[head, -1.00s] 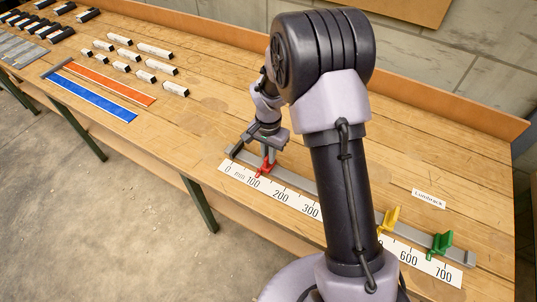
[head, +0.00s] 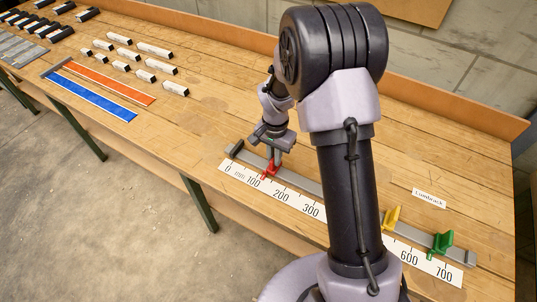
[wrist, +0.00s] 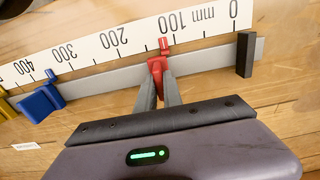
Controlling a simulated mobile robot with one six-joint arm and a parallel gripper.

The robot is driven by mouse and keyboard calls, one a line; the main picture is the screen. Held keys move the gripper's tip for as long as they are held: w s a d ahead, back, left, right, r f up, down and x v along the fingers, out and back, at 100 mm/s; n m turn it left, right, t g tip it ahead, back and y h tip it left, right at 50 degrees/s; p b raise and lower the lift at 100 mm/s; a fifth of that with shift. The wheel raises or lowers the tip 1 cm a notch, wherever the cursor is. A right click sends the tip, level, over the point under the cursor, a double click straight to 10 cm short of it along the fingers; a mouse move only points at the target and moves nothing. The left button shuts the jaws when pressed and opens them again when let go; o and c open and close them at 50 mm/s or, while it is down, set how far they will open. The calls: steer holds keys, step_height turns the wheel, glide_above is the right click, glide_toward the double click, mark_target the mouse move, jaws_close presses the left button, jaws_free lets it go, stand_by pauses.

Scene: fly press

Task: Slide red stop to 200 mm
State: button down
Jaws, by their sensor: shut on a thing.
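The red stop (head: 270,171) sits on the grey rail (head: 306,184) of the linear track. It also shows in the wrist view (wrist: 156,66), where its pointer stands on the scale (wrist: 90,50) a little past 100, between 100 and 200. My gripper (head: 274,158) is shut on the red stop from above, with its two fingers on either side of it in the wrist view (wrist: 159,88). The number scale (head: 295,202) runs along the rail's front edge.
A yellow stop (head: 391,217) and a green stop (head: 440,245) are further right. The rail between red and blue is clear. A dark end block (wrist: 245,55) is near 0.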

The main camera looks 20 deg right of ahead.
steer(key=s+d, duration=0.5)
steer(key=shift+s+d, duration=0.35)
steer(key=shift+d, duration=0.05)
steer(key=c, duration=1.5)
jaws_free()
step_height(320, 180, up, 17)
steer(key=p, duration=0.5)
steer(key=shift+r, duration=0.2)
